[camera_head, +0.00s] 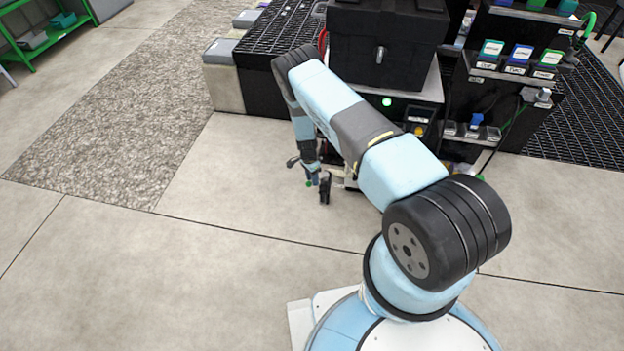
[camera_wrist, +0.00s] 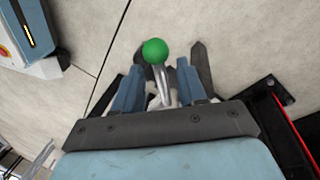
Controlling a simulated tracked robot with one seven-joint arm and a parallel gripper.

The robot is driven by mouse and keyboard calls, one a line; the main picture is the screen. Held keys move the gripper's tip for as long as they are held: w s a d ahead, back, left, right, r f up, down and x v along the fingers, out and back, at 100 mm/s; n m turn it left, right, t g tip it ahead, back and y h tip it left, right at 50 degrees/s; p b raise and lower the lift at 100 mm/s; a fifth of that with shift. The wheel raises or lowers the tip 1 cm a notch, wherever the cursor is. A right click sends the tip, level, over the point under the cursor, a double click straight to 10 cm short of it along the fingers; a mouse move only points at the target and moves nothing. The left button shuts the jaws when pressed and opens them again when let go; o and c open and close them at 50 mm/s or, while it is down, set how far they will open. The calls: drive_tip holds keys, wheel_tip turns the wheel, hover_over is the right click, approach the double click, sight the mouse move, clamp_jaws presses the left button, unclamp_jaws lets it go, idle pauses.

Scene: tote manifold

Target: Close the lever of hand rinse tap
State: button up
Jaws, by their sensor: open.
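The tap lever with its green ball knob (camera_wrist: 154,51) shows in the wrist view, at the top of a pale metal stem (camera_wrist: 163,85). The stem lies between the two blue fingers of my gripper (camera_wrist: 158,80), and the knob sticks out past the fingertips. The fingers are open, with a gap on both sides of the stem. In the head view my gripper (camera_head: 318,184) hangs low in front of the black workstation, and a small green spot of the knob (camera_head: 309,183) shows beside it. The tap's body is mostly hidden behind my gripper and arm.
The black workstation (camera_head: 385,50) with a lit green button (camera_head: 387,102) stands behind my arm. A dark frame with a red edge (camera_wrist: 285,125) is close on the right in the wrist view. The concrete floor (camera_head: 220,260) is clear at left. A green shelf (camera_head: 45,40) is far left.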

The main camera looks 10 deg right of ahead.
wheel_tip(320, 180, up, 13)
drive_tip(key=w+a, duration=0.1)
drive_tip(key=w, duration=0.1)
drive_tip(key=shift+w, duration=0.25)
drive_tip(key=shift+a+r, duration=0.1)
drive_tip(key=shift+c, duration=0.2)
